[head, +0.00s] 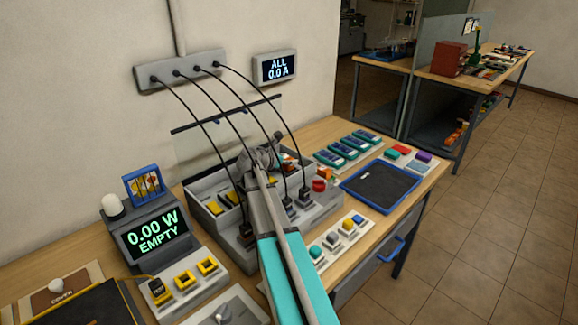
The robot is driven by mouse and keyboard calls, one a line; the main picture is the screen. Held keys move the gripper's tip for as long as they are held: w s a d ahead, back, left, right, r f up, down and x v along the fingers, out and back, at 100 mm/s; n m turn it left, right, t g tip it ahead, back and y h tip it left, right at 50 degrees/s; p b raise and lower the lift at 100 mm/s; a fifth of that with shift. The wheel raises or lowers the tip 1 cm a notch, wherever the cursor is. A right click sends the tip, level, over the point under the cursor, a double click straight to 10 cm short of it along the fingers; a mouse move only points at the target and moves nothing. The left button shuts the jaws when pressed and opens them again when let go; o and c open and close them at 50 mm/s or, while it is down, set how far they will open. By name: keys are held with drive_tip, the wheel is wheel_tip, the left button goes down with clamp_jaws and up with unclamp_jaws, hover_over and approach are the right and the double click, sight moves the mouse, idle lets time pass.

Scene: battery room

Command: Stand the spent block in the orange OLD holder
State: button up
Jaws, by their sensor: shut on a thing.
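My gripper (262,158) is at the end of my grey and teal arm, over the back part of the grey bench unit (247,262). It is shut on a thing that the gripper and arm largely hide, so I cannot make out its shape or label. A small orange part (289,156) shows just right of the gripper, partly covered. I cannot read an OLD mark on it, nor tell whether it is the holder. The spent block cannot be picked out for certain.
Black cables hang from a wall box (181,71) to plugs on the bench unit, close around my arm. A red button (319,186) and a blue-rimmed tray (349,193) lie to the right. A display (156,232) reads "0.00 W EMPTY"; the wall display (276,68) reads "ALL 0.0 A".

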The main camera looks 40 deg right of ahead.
drive_tip(key=shift+f, duration=0.4)
drive_tip(key=shift+f+b, duration=0.1)
drive_tip(key=shift+b, duration=0.2)
drive_tip(key=o, duration=1.2)
drive_tip(key=shift+a+r+p, duration=0.25)
drive_tip(key=shift+r+p, duration=0.05)
drive_tip(key=shift+p, duration=0.05)
drive_tip(key=p+v, duration=0.4)
drive_tip(key=v, duration=0.6)
drive_tip(key=shift+a+r, duration=0.2)
drive_tip(key=shift+s+a+r, duration=0.1)
drive_tip(key=shift+a, duration=0.35)
